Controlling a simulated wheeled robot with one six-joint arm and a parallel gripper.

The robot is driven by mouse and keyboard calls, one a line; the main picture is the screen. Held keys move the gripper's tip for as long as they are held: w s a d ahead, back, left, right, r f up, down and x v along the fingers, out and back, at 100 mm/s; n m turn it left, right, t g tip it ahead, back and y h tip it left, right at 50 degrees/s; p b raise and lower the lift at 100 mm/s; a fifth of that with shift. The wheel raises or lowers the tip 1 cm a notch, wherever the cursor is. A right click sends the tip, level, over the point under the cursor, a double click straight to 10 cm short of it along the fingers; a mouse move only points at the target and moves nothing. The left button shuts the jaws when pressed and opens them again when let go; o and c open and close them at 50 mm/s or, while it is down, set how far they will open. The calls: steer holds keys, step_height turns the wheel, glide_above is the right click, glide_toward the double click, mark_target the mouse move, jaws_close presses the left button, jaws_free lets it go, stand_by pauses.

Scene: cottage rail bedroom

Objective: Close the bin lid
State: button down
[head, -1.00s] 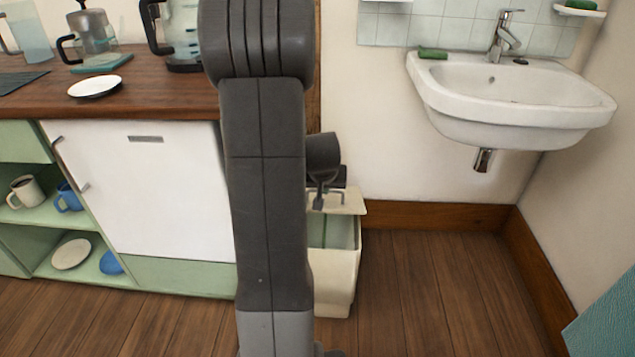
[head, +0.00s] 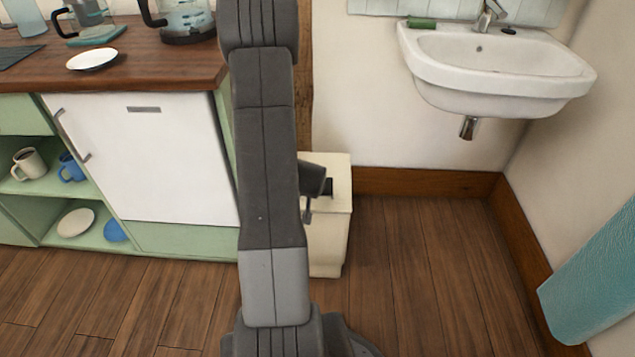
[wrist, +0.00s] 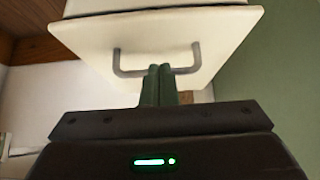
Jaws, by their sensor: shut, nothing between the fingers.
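The cream bin (head: 330,245) stands on the floor beside the green cabinet, partly hidden by my arm. Its lid (head: 338,168) lies flat across the top in the head view, with no opening visible. In the wrist view the pale lid (wrist: 95,40) fills the upper middle and carries a grey U-shaped handle (wrist: 130,72). My gripper (head: 308,216) is low at the bin, mostly hidden by my arm. In the wrist view its green fingers (wrist: 158,72) are shut together and empty, with tips at the handle bar; I cannot tell whether they touch it.
The cabinet (head: 150,160) with a wooden counter stands left of the bin. A white sink (head: 500,75) hangs on the wall to the right. Wooden floor (head: 420,270) is clear right of the bin. A teal item (head: 595,285) is at the right edge.

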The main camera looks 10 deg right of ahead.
steer(key=shift+s+a+f+b, duration=0.1)
steer(key=shift+s+f+b, duration=0.2)
steer(key=shift+f, duration=0.15)
steer(key=shift+s+a+f+b, duration=0.1)
steer(key=shift+s+f+b, duration=0.2)
steer(key=shift+f, duration=0.15)
steer(key=shift+w+d+f, duration=0.1)
steer(key=shift+w+f, duration=0.1)
steer(key=shift+r+p, duration=0.35)
steer(key=shift+r, duration=0.25)
steer(key=r+p, duration=0.2)
steer(key=r, duration=0.1)
steer(key=shift+s+r+p, duration=0.3)
steer(key=shift+p, duration=0.1)
steer(key=s+a+b, duration=0.1)
steer(key=s+a, duration=0.2)
steer(key=s, duration=0.6)
steer(key=shift+s, duration=0.35)
steer(key=shift+w, duration=0.1)
